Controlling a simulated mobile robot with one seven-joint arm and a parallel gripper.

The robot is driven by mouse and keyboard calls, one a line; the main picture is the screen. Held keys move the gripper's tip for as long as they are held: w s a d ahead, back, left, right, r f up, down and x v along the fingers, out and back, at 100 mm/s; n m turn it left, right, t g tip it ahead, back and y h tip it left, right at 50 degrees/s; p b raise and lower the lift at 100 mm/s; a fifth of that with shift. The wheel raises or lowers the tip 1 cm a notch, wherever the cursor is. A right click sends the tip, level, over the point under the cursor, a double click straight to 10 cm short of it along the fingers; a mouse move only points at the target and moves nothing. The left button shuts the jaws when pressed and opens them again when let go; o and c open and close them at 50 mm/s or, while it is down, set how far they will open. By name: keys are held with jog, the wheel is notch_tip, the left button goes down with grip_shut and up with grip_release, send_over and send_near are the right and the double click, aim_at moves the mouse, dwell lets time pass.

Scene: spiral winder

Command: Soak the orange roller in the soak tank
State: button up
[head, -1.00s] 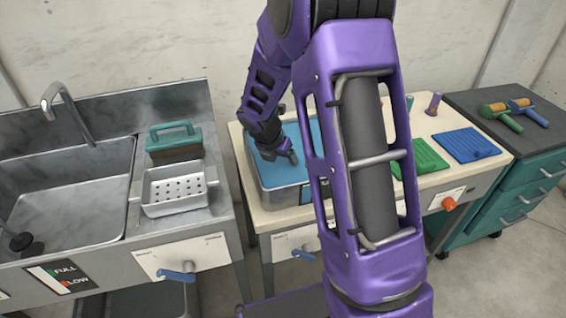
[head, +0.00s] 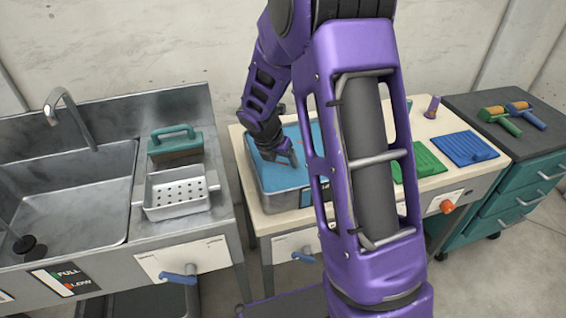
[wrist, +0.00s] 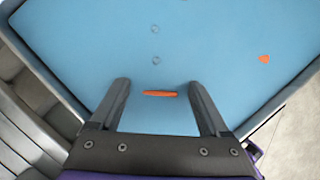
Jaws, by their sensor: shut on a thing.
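The soak tank is a metal tub (head: 284,204) full of blue liquid (head: 268,176), standing on the pale table left of my upper arm. My gripper (head: 288,158) reaches down over the tank. In the wrist view its two fingers (wrist: 160,95) point into the blue and are spread around the orange roller (wrist: 160,93). Only a short orange bar of the roller shows at the surface; the rest is hidden in the blue. Finger contact is not clearly visible. A small orange spot (wrist: 264,59) shows at the right of the tank.
Left is a sink unit (head: 70,190) with a perforated tray (head: 178,190) and a teal-handled brush (head: 175,146). Right of my arm are a green tray (head: 430,163), a blue tray (head: 462,149) and a cabinet (head: 530,190) bearing a green-handled roller (head: 500,118) and a blue-handled roller (head: 525,112).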

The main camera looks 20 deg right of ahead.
notch_tip(320, 180, up, 7)
jog(key=p, duration=0.5)
jog(key=shift+r+p, duration=0.2)
jog(key=shift+p, duration=0.1)
notch_tip(320, 180, up, 3)
jog(key=shift+f, duration=0.1)
jog(key=shift+d+r, duration=0.15)
jog(key=shift+r, duration=0.05)
